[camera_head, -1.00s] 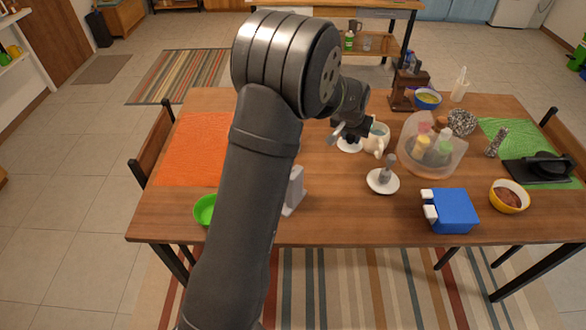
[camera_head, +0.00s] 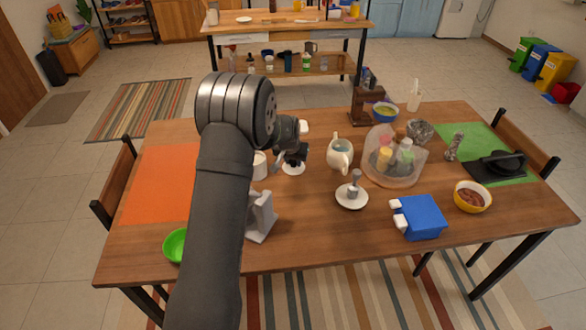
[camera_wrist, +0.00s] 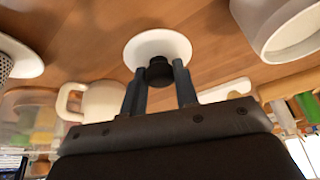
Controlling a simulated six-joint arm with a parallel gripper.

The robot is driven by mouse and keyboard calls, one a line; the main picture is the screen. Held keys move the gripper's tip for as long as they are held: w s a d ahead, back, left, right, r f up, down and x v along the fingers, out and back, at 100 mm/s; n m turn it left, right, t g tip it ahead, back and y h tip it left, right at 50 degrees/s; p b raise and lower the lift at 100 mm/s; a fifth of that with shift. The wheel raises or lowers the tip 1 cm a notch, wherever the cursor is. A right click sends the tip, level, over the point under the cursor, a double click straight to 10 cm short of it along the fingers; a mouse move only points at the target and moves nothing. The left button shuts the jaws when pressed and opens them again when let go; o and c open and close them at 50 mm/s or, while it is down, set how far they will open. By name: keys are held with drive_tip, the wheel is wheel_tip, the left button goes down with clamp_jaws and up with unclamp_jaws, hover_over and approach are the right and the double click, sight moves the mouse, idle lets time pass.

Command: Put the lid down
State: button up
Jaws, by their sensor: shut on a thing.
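The lid (camera_head: 293,168) is a white disc with a black knob (camera_wrist: 158,72). In the wrist view the white disc (camera_wrist: 158,45) lies just beyond the fingertips. My gripper (camera_wrist: 160,77) is shut on the black knob. In the head view my gripper (camera_head: 296,155) is at the lid, left of the white pitcher (camera_head: 340,155) and right of a white cup (camera_head: 259,166). The lid is low over the wooden table (camera_head: 310,220); I cannot tell whether it touches it.
A white saucer (camera_head: 351,202) with a grey grinder stands right of my gripper. A clear bowl of spice dispensers (camera_head: 395,173) is beyond it. A grey stand (camera_head: 261,215) is front left. The wrist view shows the cup (camera_wrist: 285,25) and pitcher (camera_wrist: 97,103) close by. Bare table lies in front of the lid.

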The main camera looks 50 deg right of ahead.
sight(293, 165)
drive_tip(key=shift+f, duration=1.8)
drive_tip(key=shift+f, duration=0.1)
drive_tip(key=o, duration=1)
drive_tip(key=shift+c, duration=0.2)
drive_tip(key=v, duration=1.2)
